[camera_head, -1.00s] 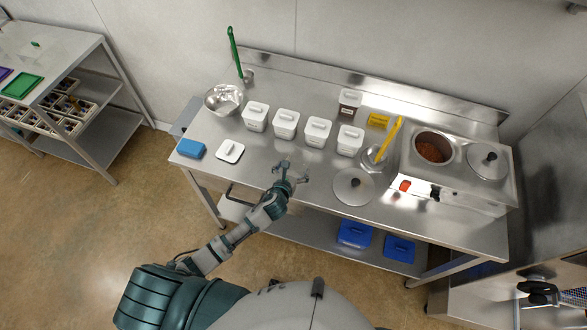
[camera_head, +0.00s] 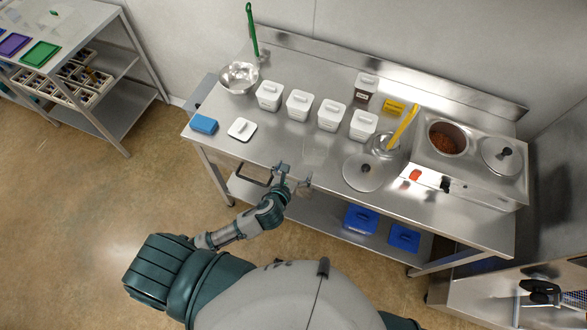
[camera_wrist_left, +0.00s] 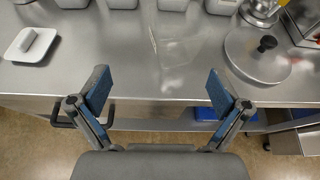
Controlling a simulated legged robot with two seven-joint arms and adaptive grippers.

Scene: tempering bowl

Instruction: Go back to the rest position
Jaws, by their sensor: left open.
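My left gripper (camera_head: 294,174) is open and empty at the front edge of the steel table (camera_head: 400,203). In the left wrist view its two fingers (camera_wrist_left: 160,92) are spread wide with nothing between them. My right gripper is not in either view.
On the table are a metal bowl (camera_head: 239,77), several white lidded containers (camera_head: 299,104), a loose white lid (camera_head: 242,129), a blue sponge-like block (camera_head: 204,124), a round metal lid (camera_head: 363,171) and a cooker with a red-brown filled pot (camera_head: 447,138). Blue boxes (camera_head: 361,219) sit on the lower shelf.

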